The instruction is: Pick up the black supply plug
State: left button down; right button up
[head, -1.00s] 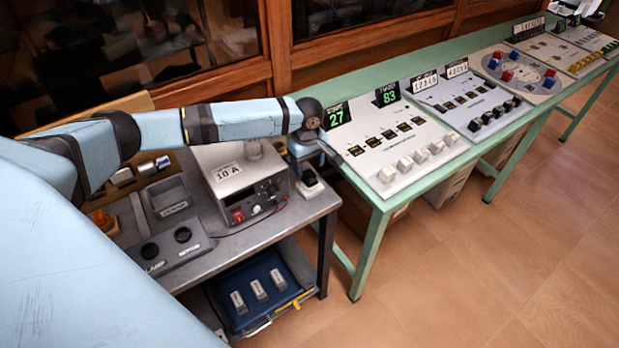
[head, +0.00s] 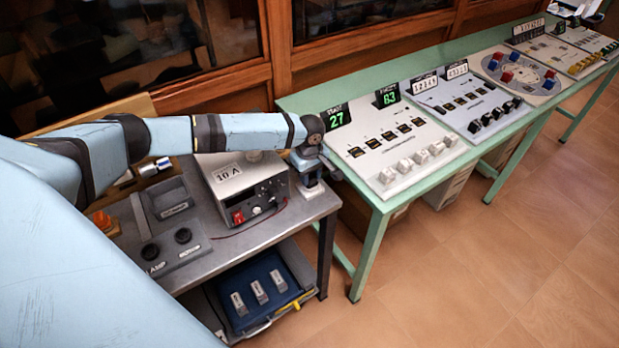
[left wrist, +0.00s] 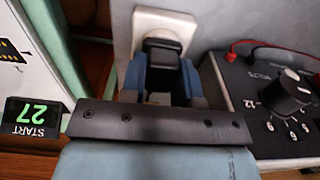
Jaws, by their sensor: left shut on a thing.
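The black supply plug (left wrist: 162,52) sits against a white socket block (left wrist: 178,22) in the left wrist view. My left gripper (left wrist: 163,74) is shut on the plug, with one blue finger at each side of it. In the head view my left gripper (head: 311,176) points down over the white block (head: 311,191) at the right end of the grey bench, and it hides the plug there. My right gripper is not in view.
A grey power supply (head: 243,188) marked 10 A stands close to the left gripper. The green table (head: 383,225) with control panels is just to its right. A blue tray (head: 262,288) lies on the bench's lower shelf.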

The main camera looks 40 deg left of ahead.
pick_arm(q)
notch_tip(320, 180, up, 20)
dwell(0.6)
